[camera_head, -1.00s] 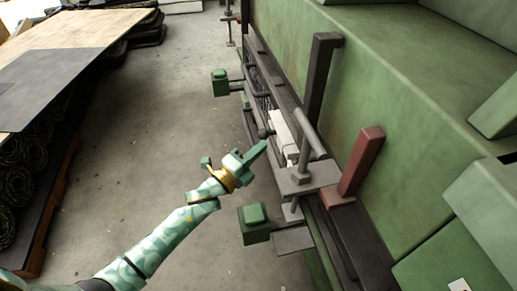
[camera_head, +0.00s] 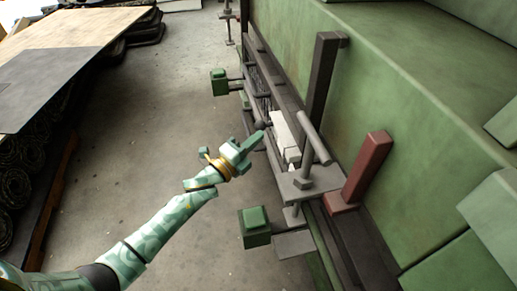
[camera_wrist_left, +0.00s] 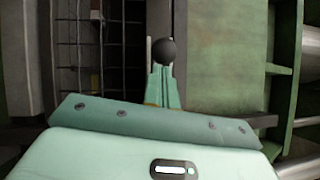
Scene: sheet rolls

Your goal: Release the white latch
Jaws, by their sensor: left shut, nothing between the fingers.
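The white latch (camera_head: 285,134) is a pale bar on the machine's side, with a dark ball knob (camera_head: 259,125) at its left. My left gripper (camera_head: 256,139) is shut and empty, its fingertips just below the knob in the head view. In the left wrist view the knob (camera_wrist_left: 166,52) sits right at the tips of the shut left gripper (camera_wrist_left: 165,72). I cannot tell for sure whether they touch. The white bar itself is not clear in the wrist view. My right gripper is not in view.
A grey roller (camera_head: 313,138) and a bracket plate (camera_head: 301,183) lie right of and below the latch. A dark post (camera_head: 320,77) and a red post (camera_head: 360,172) stand by the green machine (camera_head: 415,120). A green box (camera_head: 254,227) juts out below.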

